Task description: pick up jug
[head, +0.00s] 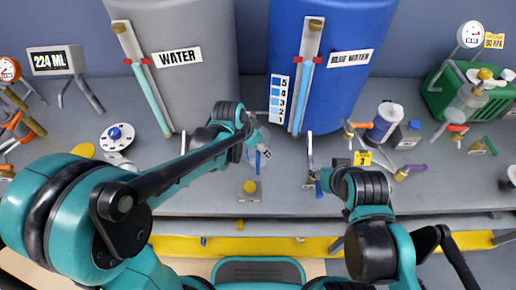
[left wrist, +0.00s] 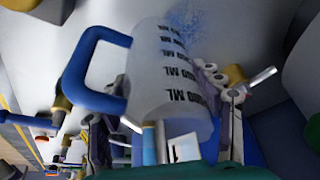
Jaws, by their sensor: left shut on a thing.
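The jug (left wrist: 172,75) fills the middle of the left wrist view. It is clear to whitish, with dark ML markings and a blue handle (left wrist: 92,72) on its left side. My left gripper (left wrist: 190,135) is shut on the jug's body, with the handle outside the fingers. In the head view my left gripper (head: 254,148) is over the bench in front of the gap between the tanks. A small blue part shows beside it, and my arm hides most of the jug. My right gripper (head: 320,184) is at the bench's front; its fingers are too small to read.
A grey WATER tank (head: 190,85) and a BLUE WATER tank (head: 355,90) stand at the back. A yellow button (head: 249,186) sits near the bench's front.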

